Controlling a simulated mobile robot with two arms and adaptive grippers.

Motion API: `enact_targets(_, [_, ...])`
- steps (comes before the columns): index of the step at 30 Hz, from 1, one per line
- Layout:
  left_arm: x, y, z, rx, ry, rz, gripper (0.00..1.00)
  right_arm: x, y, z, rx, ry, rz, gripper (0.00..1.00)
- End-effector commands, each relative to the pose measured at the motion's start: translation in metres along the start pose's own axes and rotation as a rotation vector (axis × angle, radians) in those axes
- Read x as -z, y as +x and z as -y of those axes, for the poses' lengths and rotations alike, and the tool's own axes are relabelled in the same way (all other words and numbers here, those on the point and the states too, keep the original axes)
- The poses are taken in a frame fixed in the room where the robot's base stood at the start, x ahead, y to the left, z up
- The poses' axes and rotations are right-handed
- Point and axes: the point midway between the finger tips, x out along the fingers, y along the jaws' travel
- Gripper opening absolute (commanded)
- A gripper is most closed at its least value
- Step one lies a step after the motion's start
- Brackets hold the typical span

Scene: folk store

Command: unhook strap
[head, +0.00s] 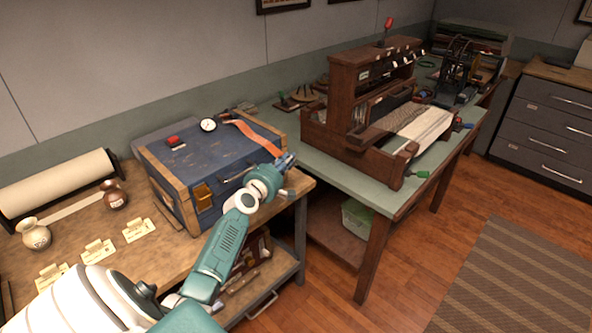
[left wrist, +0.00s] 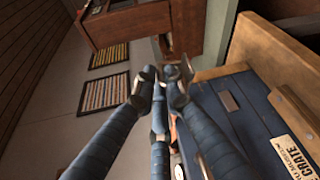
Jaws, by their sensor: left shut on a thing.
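A blue crate (head: 200,150) with pale wooden edges stands on the wooden bench. An orange strap (head: 256,137) runs over its top right part, down to my left gripper (head: 286,163) at the right end. The gripper is shut on the strap. In the left wrist view, the fingertips of the gripper (left wrist: 161,82) are close together, beside the blue panel of the crate (left wrist: 222,112). A little orange strap (left wrist: 173,134) shows behind the fingers; the gripped part and any hook are hidden. My right gripper is not in view.
A gauge (head: 208,125) and a red-topped item (head: 175,142) sit on the crate. Jars, cards and a paper roll (head: 60,185) lie to the left. A green-topped table (head: 335,173) with a wooden loom (head: 375,95) stands to the right. The floor right is open.

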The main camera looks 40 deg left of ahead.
Motion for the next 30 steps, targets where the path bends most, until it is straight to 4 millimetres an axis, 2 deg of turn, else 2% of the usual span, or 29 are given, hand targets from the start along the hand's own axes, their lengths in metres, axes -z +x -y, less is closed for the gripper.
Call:
enact_targets(1, [0.001,0.002,-0.012,-0.016,0.005,0.000,0.00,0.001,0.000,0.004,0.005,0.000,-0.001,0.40])
enact_targets(6, [0.006,0.003,-0.021,-0.020,0.005,0.000,0.00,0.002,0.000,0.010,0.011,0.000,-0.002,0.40])
enact_targets(20, [0.009,0.004,-0.025,-0.026,0.007,-0.003,0.00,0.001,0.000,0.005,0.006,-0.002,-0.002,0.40])
enact_targets(21, [0.009,0.004,-0.025,-0.026,0.007,-0.003,0.19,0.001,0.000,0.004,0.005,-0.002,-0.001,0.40])
enact_targets(22, [0.009,0.004,-0.025,-0.026,0.007,-0.004,0.25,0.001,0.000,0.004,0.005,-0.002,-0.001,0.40])
enact_targets(30, [0.010,0.003,-0.020,-0.018,0.005,-0.004,0.26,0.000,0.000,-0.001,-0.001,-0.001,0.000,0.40])
